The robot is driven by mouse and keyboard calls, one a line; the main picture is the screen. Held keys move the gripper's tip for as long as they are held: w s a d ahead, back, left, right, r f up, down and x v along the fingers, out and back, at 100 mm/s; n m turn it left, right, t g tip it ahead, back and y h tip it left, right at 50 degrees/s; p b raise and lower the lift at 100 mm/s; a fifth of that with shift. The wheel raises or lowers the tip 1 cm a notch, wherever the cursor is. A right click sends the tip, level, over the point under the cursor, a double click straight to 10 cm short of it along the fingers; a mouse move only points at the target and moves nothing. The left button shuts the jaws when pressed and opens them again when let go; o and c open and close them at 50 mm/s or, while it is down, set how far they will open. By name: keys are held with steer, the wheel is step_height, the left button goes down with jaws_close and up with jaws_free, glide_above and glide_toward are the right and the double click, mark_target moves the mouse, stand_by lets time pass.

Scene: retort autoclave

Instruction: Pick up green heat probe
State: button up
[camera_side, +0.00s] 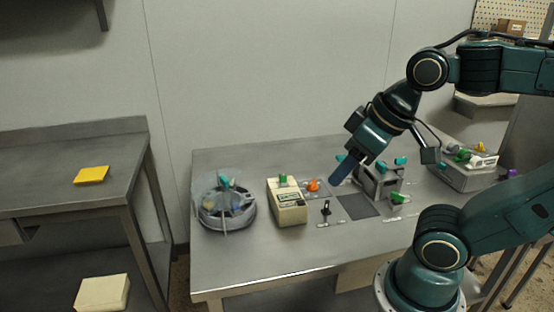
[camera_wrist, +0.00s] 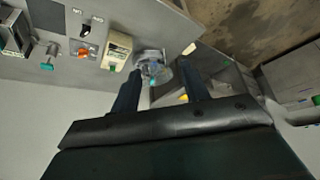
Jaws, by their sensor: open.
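Several green parts are in the side view, and I cannot tell for certain which is the heat probe. One small green piece (camera_side: 397,198) sits on the table right of the dark square mat. Another green piece (camera_side: 283,178) is on top of the beige instrument box (camera_side: 291,206); it also shows in the wrist view (camera_wrist: 112,67). A third green piece (camera_side: 463,155) lies in the tray at the right. My gripper (camera_side: 338,178) hangs tilted above the table, near the dark mat. In the wrist view its two fingers (camera_wrist: 161,67) stand apart with nothing held between them.
A round metal vessel (camera_side: 227,208) with teal knobs stands at the table's left. An orange knob (camera_side: 313,185) and a black switch (camera_side: 326,208) lie between box and mat (camera_side: 358,207). A grey fixture (camera_side: 385,180) with teal handles stands close behind the mat. The front table strip is clear.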

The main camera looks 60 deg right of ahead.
steer(key=w+m, duration=0.1)
steer(key=m+g+y, duration=0.2)
steer(key=m+y, duration=0.1)
steer(key=m, duration=2.3)
glide_above(283, 174)
steer(key=s+d, duration=0.4)
step_height(283, 174, down, 11)
steer(key=shift+w+a+f, duration=0.15)
steer(key=shift+a, duration=0.05)
steer(key=shift+x, duration=4.35)
steer(key=shift+a+f, duration=0.1)
steer(key=shift+a, duration=0.05)
